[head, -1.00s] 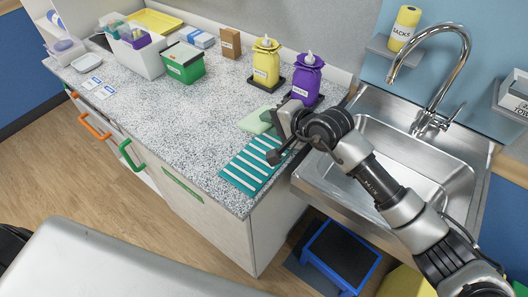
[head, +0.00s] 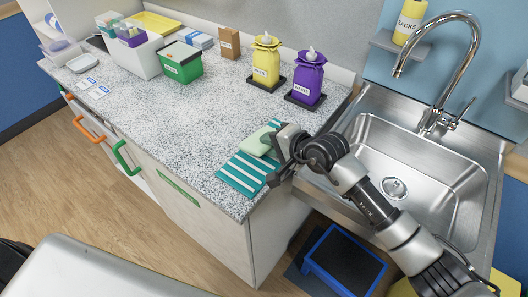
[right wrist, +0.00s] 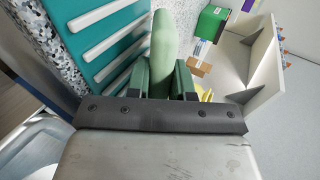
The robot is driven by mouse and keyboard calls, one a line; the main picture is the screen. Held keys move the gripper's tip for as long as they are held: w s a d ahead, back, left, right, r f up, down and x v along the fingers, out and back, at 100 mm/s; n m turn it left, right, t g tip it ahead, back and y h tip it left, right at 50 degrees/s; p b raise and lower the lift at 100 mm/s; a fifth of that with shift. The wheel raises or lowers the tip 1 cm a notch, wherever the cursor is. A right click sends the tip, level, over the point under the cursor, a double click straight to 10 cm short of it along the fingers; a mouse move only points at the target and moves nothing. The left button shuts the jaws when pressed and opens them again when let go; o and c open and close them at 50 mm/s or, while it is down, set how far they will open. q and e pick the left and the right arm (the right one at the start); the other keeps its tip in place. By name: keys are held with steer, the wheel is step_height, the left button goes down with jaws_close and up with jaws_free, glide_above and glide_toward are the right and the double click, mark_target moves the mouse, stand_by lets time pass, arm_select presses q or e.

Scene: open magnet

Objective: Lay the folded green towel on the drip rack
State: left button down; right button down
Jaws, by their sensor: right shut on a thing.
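The folded green towel (head: 256,143) is a pale green pad at the far right part of the drip rack in the head view. The drip rack (head: 236,180) is a teal mat with white bars, lying at the counter's front right corner. My right gripper (head: 275,144) comes from the right and is shut on the towel's right side. In the right wrist view the towel (right wrist: 163,42) stands out between the fingers (right wrist: 165,82), with the rack (right wrist: 98,58) close at left. I cannot tell whether towel and rack touch. My left gripper is not in view.
The steel sink (head: 430,165) and its tap (head: 440,70) are to the right. A purple bottle (head: 304,80) and a yellow bottle (head: 266,62) stand behind the towel. A green box (head: 181,64) stands further left. The counter's middle (head: 190,115) is clear.

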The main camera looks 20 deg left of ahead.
steer(key=c, duration=1.1)
jaws_free()
steer(key=shift+c, duration=0.2)
steer(key=shift+s+d+r+p, duration=0.1)
steer(key=shift+d+r+p, duration=0.25)
steer(key=shift+d+p, duration=0.1)
steer(key=p+v, duration=0.2)
steer(key=v, duration=0.5)
steer(key=shift+f, duration=0.1)
